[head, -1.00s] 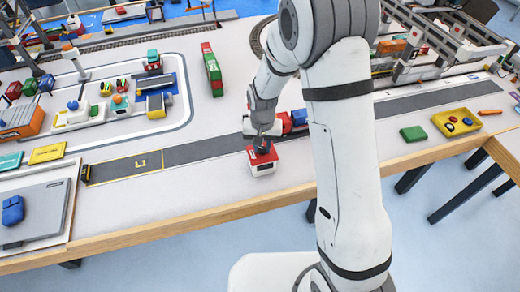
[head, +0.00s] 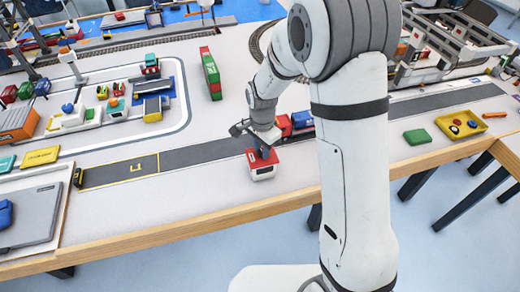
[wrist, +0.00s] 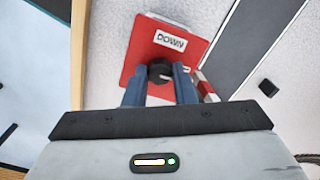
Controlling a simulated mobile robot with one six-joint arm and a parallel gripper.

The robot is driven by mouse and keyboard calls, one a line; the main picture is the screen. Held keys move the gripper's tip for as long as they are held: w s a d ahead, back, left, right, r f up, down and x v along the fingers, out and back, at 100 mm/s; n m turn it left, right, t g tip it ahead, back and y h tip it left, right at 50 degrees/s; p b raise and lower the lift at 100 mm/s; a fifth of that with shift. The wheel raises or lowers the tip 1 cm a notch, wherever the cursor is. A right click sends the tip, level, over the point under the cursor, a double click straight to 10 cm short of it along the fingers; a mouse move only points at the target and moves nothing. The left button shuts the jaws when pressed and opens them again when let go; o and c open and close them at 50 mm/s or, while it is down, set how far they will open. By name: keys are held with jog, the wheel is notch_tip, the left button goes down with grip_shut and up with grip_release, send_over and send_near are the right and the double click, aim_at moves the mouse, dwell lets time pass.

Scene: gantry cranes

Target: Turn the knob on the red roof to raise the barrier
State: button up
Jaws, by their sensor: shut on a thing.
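A small white booth (head: 263,173) with a red roof (head: 254,160) stands near the table's front edge, beside the grey road. In the wrist view the red roof (wrist: 143,50) carries a white "DOWN" label (wrist: 171,40) and a black knob (wrist: 160,70) with a pale mark. My gripper (wrist: 160,77) is shut on the knob, with a blue finger on each side. In the head view my gripper (head: 264,154) comes down onto the roof from above. A red-and-white striped barrier (wrist: 206,88) shows in part at the roof's right edge; the rest is hidden behind my finger and hand.
A red and blue truck (head: 292,124) stands on the road just behind the booth. A small black block (wrist: 268,88) lies beyond the barrier. A green block (head: 417,137) and a yellow tray (head: 447,122) lie to the right. The table's wooden front edge (head: 190,227) is close.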

jog(key=shift+s+f+m, duration=0.1)
jog(key=shift+s+m, duration=0.1)
jog(key=shift+m, duration=0.2)
jog(key=o, duration=1)
jog(key=shift+w, duration=0.1)
jog(key=shift+r, duration=0.2)
jog(key=shift+r+p, duration=0.35)
jog(key=shift+r, duration=0.2)
notch_tip(320, 180, up, 7)
jog(key=p, duration=0.4)
jog(key=shift+f, duration=0.1)
